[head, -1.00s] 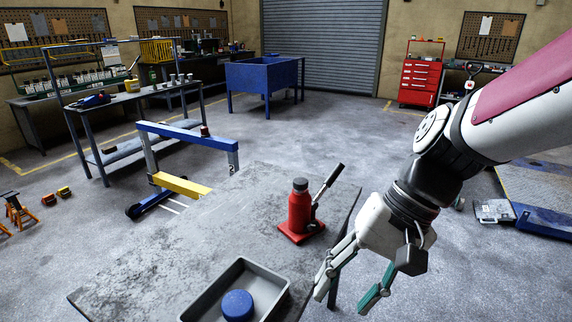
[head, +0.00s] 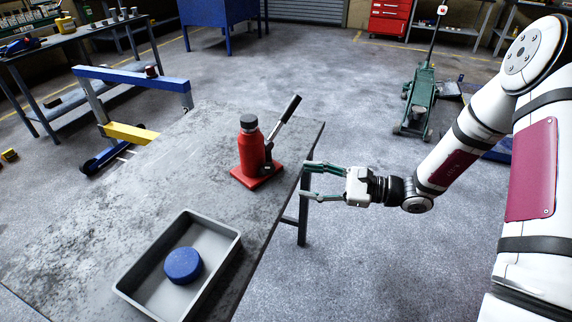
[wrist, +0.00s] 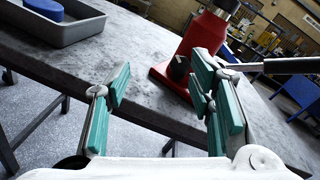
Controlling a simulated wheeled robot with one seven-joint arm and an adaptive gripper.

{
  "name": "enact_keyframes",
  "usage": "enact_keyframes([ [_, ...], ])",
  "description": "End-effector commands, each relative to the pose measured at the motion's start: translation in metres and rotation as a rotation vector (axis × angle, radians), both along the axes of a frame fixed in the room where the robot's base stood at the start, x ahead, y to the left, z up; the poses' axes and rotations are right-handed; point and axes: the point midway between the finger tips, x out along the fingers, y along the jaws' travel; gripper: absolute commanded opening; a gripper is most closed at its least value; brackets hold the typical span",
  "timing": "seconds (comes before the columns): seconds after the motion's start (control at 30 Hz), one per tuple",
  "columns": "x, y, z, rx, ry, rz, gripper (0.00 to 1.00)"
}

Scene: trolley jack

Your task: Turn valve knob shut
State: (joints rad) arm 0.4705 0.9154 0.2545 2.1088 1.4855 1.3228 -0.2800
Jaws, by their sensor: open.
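A red bottle jack (head: 251,152) stands upright on the grey table, with a dark cap on top and a dark lever handle (head: 284,116) tilted up to the right. In the wrist view, the jack (wrist: 201,45) is beyond my fingers, and a small black valve knob (wrist: 179,67) shows low on its side. My gripper (head: 305,181) is open and empty, at the table's right edge, to the right of the jack and apart from it. In the wrist view, the gripper's teal fingers (wrist: 165,100) are spread, the right one overlapping the jack's base and lever.
The grey table (head: 130,190) has a grey tray (head: 232,248) at the front holding a blue round object (head: 183,265). A green trolley jack (head: 418,100) stands on the floor at the back right. Floor right of the table is open.

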Motion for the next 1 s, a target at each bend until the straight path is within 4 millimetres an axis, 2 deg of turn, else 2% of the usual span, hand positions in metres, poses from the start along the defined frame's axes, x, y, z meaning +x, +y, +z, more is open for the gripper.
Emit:
enact_keyframes([
  [0.03,0.007,-0.003,-0.011,0.028,0.02,-0.035,0.48],
  [0.1,0.013,-0.006,-0.019,0.054,0.035,-0.071,0.48],
  [0.23,0.02,-0.008,-0.026,0.076,0.048,-0.104,0.48],
  [0.37,0.024,0.0,-0.026,0.078,0.048,-0.106,0.48],
  [0.8,0.052,0.077,-0.026,0.077,0.049,-0.102,0.48],
  [1.0,0.063,0.104,-0.026,0.076,0.049,-0.104,0.48],
])
